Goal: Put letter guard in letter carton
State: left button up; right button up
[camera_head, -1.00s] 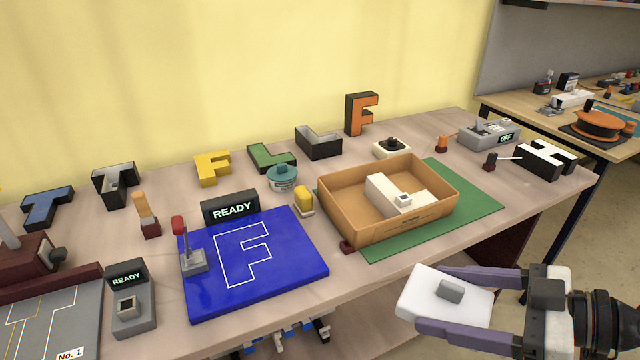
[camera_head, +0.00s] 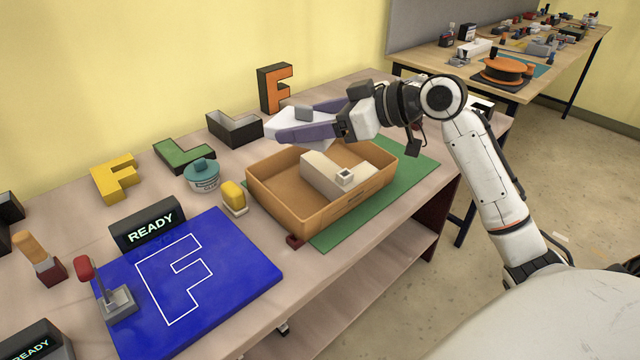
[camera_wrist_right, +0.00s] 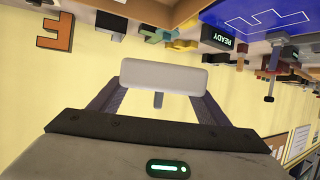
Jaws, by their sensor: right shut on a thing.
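The tan open carton (camera_head: 290,215) stands on the green mat (camera_head: 345,228). A long white block (camera_head: 322,172) with a small square fitting lies inside it. My right gripper (camera_head: 302,124) is shut on a white plate with a grey knob (camera_head: 283,122), which I take to be the letter guard. It holds the plate above the back edge of the carton. The plate also shows between the purple fingers in the right wrist view (camera_wrist_right: 165,75). Part of the plate is hidden by a finger in the head view. My left gripper is in neither view.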

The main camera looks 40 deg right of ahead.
notch_tip(320, 180, down, 10)
jog(key=shift+w+d+r, duration=0.15)
jog(key=shift+r, duration=0.05)
dwell(0.3)
